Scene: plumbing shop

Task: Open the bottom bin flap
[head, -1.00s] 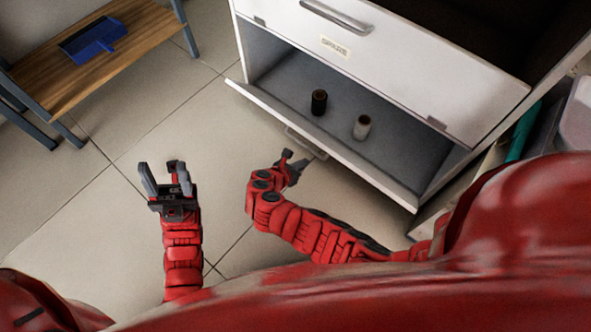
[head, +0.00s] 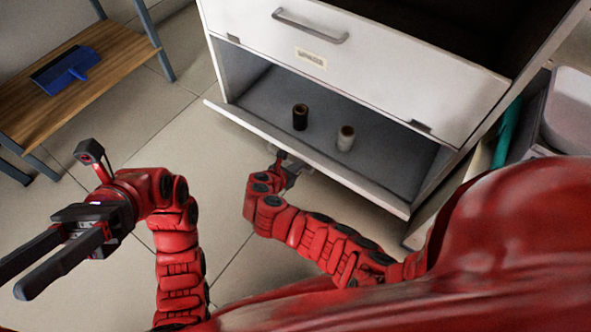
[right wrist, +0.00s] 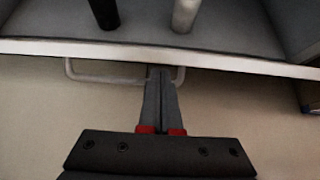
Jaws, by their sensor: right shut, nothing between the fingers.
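The bottom bin flap (head: 355,182) of the white cabinet is tipped outward, with the bin open above it. A black roll (head: 300,117) and a pale roll (head: 346,138) stand inside the bin. My right gripper (head: 289,170) is at the flap's outer side, by its handle. In the right wrist view its fingers (right wrist: 161,75) are shut together with nothing between them, their tips at the flap handle (right wrist: 85,77), just below the flap edge (right wrist: 235,64). Whether they touch it I cannot tell. My left gripper (head: 14,279) is at the far left, open and empty, away from the cabinet.
Above the flap is a closed white front with a label and a handle (head: 310,26). A wooden shelf (head: 98,45) with a blue dustpan (head: 66,68) stands at the upper left. A grey container (head: 570,110) is at the right. Tiled floor is clear between shelf and cabinet.

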